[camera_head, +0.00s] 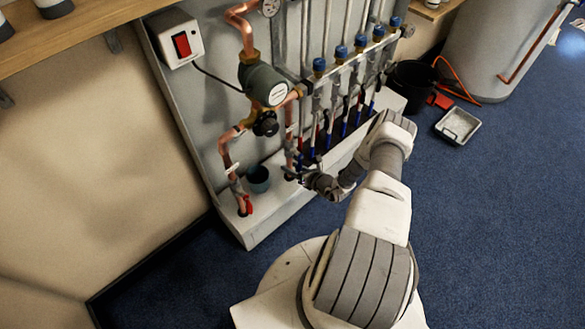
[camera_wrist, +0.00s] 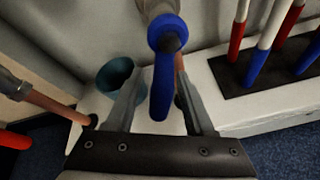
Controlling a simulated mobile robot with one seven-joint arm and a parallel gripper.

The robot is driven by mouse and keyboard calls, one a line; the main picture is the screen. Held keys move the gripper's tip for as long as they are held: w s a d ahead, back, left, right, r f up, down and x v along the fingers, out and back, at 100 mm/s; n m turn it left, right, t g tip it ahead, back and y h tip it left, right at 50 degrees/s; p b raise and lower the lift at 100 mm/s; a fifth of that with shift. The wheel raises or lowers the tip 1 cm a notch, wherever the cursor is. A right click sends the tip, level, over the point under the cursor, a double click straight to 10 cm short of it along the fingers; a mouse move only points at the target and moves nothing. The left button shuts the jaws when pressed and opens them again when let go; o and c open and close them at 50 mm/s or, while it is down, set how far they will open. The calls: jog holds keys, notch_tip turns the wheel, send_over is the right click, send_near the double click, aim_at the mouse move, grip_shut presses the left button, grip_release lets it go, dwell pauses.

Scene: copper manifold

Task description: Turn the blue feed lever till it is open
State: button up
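The blue feed lever (camera_wrist: 163,88) hangs from a round blue hub on a grey valve body, in the upper middle of the wrist view. It points down the picture, between the two fingers of my gripper (camera_wrist: 160,108). The fingers are apart, one on each side of the lever, with a visible gap on both sides. In the head view my gripper (camera_head: 299,176) is low at the manifold, beside the copper pipes. I cannot clearly make out the lever there, as my wrist and the pipes crowd it.
A teal cup (camera_wrist: 115,74) stands left of the lever, close to my left finger. A red handle (camera_head: 247,205) sits on the left copper pipe. Red and blue pipe tails (camera_wrist: 260,50) rise on the right. A grey pump (camera_head: 263,85) is above.

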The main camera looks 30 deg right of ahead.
jog(key=p+v, duration=0.5)
jog(key=v, duration=1.2)
jog(key=shift+s+d, duration=0.15)
jog(key=shift+s, duration=0.05)
